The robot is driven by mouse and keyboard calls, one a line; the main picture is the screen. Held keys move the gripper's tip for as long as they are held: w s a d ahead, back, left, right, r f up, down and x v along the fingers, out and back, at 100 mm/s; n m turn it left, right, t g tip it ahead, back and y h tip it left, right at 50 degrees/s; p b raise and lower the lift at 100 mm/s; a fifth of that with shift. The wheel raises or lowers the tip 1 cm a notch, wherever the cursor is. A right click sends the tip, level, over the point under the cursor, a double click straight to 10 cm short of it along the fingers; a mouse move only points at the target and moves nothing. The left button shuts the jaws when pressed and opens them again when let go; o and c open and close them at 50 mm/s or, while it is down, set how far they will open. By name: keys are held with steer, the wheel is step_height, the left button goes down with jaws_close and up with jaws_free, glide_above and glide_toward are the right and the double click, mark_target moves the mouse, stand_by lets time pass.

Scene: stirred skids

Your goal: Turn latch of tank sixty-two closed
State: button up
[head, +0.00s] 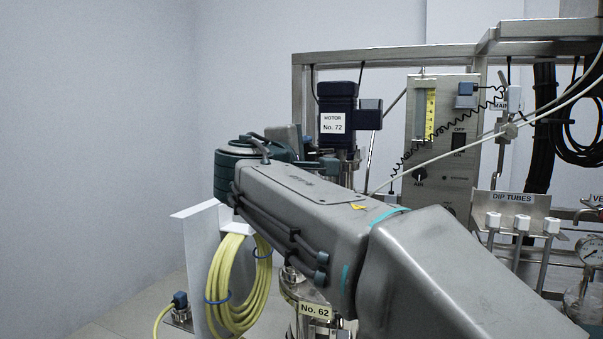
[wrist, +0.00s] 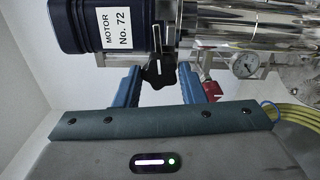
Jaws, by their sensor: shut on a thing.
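Tank sixty-two shows in the head view by its steel top with the tag "No. 62" (head: 315,311), low in the middle. My arm hides much of the tank.
A dark blue motor marked "No. 72" (head: 338,115) stands close above; it also shows in the wrist view (wrist: 107,25). A red part (wrist: 213,90) and a gauge (wrist: 245,65) are near the right finger. A yellow hose coil (head: 238,285) hangs at lower left.

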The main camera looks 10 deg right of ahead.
steer(key=shift+f+m+b, duration=0.1)
steer(key=shift+m+b, duration=0.4)
steer(key=o, duration=1)
steer(key=v, duration=1.3)
steer(key=shift+s+a, duration=0.25)
steer(key=shift+s, duration=0.1)
